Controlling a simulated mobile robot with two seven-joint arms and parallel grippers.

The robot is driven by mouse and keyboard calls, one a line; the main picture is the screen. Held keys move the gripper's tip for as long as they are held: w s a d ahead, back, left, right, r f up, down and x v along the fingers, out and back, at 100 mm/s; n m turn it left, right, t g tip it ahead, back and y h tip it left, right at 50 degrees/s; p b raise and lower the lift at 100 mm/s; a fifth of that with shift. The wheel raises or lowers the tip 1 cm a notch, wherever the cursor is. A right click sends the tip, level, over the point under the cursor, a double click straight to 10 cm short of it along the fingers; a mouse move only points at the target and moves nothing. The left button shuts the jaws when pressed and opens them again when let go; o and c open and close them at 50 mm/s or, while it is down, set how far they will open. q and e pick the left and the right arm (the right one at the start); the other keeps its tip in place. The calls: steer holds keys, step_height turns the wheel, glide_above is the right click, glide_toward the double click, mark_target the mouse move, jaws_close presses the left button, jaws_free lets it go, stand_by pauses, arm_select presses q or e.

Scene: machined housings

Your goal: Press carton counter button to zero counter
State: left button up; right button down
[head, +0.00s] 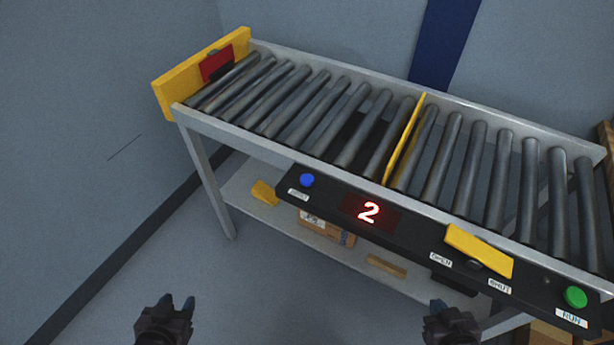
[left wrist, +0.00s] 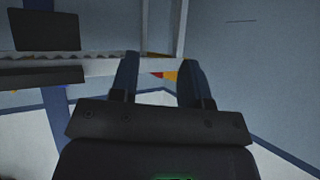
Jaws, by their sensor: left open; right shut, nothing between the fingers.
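The carton counter display (head: 369,212) glows a red 2 on the dark panel (head: 335,206) along the conveyor's front. A round blue button (head: 306,180) sits near the panel's left end, above a small white label too small to read. My left gripper (head: 177,303) is low at the left, open and empty, well apart from the button. Its two spread fingers also show in the left wrist view (left wrist: 160,78). My right gripper (head: 447,308) is shut and empty at the bottom, below the panel. Neither gripper touches the panel.
The roller conveyor (head: 310,108) has a yellow end stop (head: 175,92) and a thin yellow divider (head: 405,140). A carton (head: 318,232) lies on the lower shelf. The floor at left is clear.

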arm_select(q)
steer(key=shift+s+f, duration=0.1)
steer(key=shift+s, duration=0.15)
